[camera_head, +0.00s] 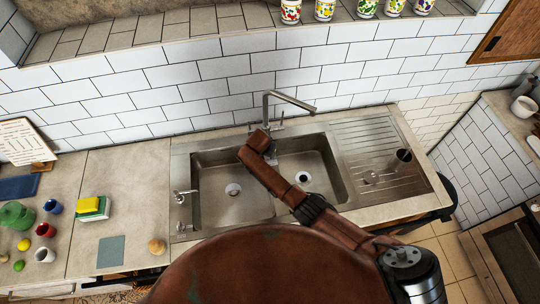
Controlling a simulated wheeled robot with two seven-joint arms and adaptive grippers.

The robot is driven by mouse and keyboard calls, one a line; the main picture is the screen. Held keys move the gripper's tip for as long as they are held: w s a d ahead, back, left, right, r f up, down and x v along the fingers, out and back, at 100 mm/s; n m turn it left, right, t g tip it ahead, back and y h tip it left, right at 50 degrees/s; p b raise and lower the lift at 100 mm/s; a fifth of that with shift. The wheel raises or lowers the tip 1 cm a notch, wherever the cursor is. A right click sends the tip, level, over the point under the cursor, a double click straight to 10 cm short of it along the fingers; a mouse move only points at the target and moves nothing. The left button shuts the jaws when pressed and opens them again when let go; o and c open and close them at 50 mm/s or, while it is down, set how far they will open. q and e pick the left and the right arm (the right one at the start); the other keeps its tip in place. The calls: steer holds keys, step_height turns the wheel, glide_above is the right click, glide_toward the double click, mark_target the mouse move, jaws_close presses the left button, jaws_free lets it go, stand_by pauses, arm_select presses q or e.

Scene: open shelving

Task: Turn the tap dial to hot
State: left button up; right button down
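The grey metal tap (267,106) stands behind the double sink (232,219), with its spout reaching right. A short upright part (281,121) beside its base may be the dial; its markings and setting are too small to read. My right arm comes in from the lower right across the sink divider. Its far end, where my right gripper (257,141) appears to be, is just in front of the tap base and overlaps it in the picture. I cannot tell whether it touches the tap, or whether the fingers are open. My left gripper is not in view.
A small metal fitting (182,195) stands at the sink's left edge. A metal cup (400,159) is on the drainboard (378,147). Sponges (91,207), cups and a green container (16,215) are on the left counter. Decorated pots (325,10) line the ledge above.

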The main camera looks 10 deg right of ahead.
steer(key=m+b, duration=0.1)
steer(key=m, duration=0.1)
steer(key=m+g+h+b, duration=0.1)
steer(key=b, duration=0.1)
steer(key=shift+w+a+f+m, duration=0.1)
steer(key=shift+a+f+m, duration=0.1)
steer(key=shift+m, duration=0.2)
steer(key=shift+r+m+g+b, duration=0.15)
steer(key=shift+m+g+b, duration=0.15)
steer(key=shift+m+b, duration=0.35)
steer(key=shift+d, duration=0.1)
steer(key=c, duration=2.1)
jaws_free()
steer(key=shift+r, duration=0.1)
steer(key=v, duration=1.2)
steer(key=shift+w+a, duration=0.1)
steer(key=shift+a, duration=0.1)
